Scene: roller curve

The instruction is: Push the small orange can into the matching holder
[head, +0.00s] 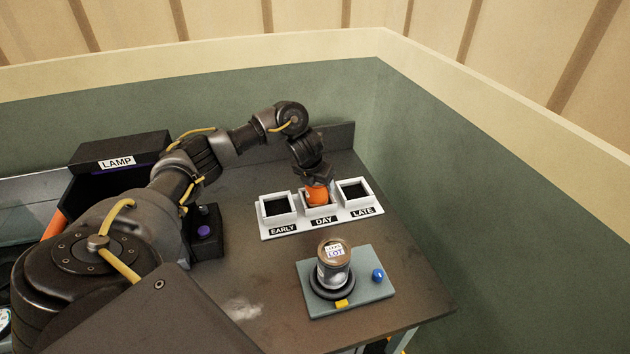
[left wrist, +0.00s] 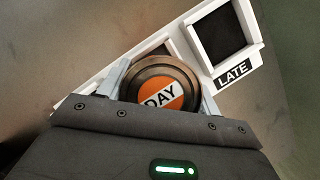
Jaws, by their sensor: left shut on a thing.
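The small orange can (head: 317,193) is at the middle compartment of the white holder (head: 347,213), the one labelled DAY. In the left wrist view the can (left wrist: 163,86) shows its dark round lid with an orange and white DAY label. My left gripper (head: 316,184) is shut on the can from above, with a finger on each side of it (left wrist: 165,88). The can's lower part is hidden by the holder's front wall, so I cannot tell how deep it sits. The EARLY compartment (head: 277,207) and LATE compartment (head: 354,189) look empty. My right gripper is not in view.
A jar labelled LOT (head: 334,268) stands on a dark round base on a grey-green plate (head: 374,292) with a blue knob (head: 378,275). A black box with a purple button (head: 204,231) and a LAMP box (head: 118,155) are at left. Walls close the back and right.

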